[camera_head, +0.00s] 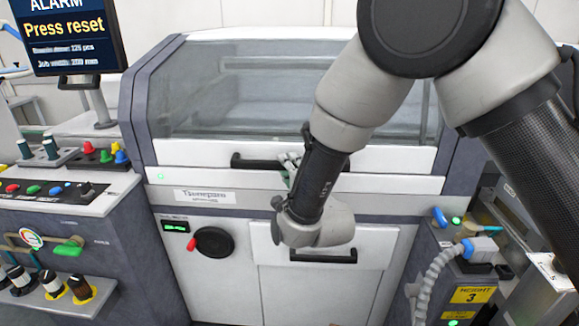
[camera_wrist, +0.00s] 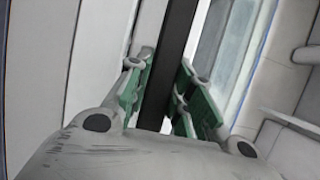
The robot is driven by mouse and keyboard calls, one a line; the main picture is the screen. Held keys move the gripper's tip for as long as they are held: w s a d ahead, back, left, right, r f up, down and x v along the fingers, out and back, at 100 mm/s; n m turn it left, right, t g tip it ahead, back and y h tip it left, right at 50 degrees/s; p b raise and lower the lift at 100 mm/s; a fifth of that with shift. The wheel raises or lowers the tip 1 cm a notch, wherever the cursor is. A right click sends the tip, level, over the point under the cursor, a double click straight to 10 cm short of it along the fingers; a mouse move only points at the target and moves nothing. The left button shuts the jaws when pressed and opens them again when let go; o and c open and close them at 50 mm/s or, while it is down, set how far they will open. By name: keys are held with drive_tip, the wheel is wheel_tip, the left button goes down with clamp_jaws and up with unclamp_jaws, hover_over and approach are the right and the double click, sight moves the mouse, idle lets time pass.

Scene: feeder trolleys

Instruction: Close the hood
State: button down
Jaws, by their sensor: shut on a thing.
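The hood (camera_head: 290,85) is a grey frame with a large clear window and a white lower edge, on the front of the machine. It looks lowered, with its lower edge close to the white front strip; whether it is fully seated I cannot tell. Its black bar handle (camera_head: 257,163) runs along that lower edge. My gripper (camera_head: 290,165) is at the handle, partly hidden behind my arm. In the wrist view, my gripper's green-padded fingers (camera_wrist: 168,98) stand on either side of the black handle bar (camera_wrist: 172,65) and are shut on it.
A monitor (camera_head: 70,38) reading "ALARM Press reset" stands at the upper left, above a panel of coloured buttons (camera_head: 45,190). A red-handled knob (camera_head: 205,243) and a lower drawer handle (camera_head: 323,257) are below the hood. A grey hose (camera_head: 435,275) is at the right.

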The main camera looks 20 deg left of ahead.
drive_tip(key=s+r, duration=0.4)
drive_tip(key=r, duration=0.3)
drive_tip(key=shift+d+r+g, duration=0.25)
drive_tip(key=shift+d+g, duration=0.05)
drive_tip(key=shift+d, duration=0.15)
drive_tip(key=c, duration=1.2)
unclamp_jaws()
drive_tip(key=shift+c, duration=0.2)
drive_tip(key=v, duration=1.2)
drive_tip(key=shift+r, duration=0.1)
